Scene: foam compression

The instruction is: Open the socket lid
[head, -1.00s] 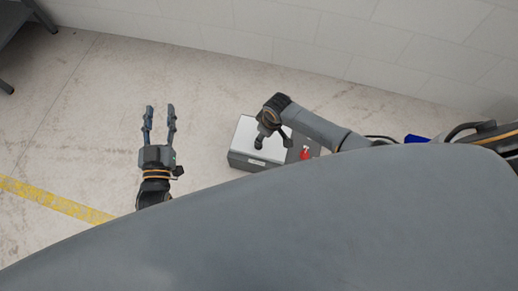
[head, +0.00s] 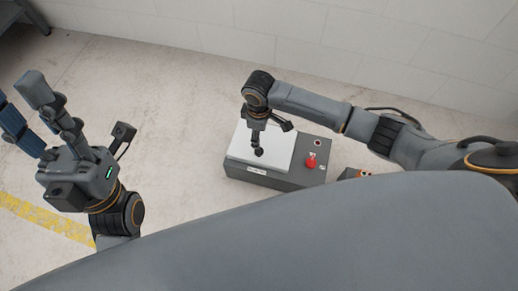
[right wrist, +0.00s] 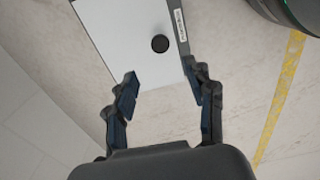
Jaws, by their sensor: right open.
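The socket box (head: 262,180) stands on the floor, a grey case with a pale flat lid (head: 281,148) that lies shut. A round black knob shows on the lid in the right wrist view (right wrist: 160,44). My right gripper (head: 257,133) is over the lid, pointing down. In the right wrist view its fingers (right wrist: 163,88) are apart with nothing between them, and the knob lies beyond the tips. In the head view the gripper partly covers the lid and the knob area. My left gripper (head: 20,92) is raised at the left, fingers apart and empty.
A red button (head: 311,161) sits on the grey panel at the box's right side. A pale wall (head: 330,45) runs behind. A yellow line (head: 40,222) marks the floor at left. Floor between my left gripper and the box is clear.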

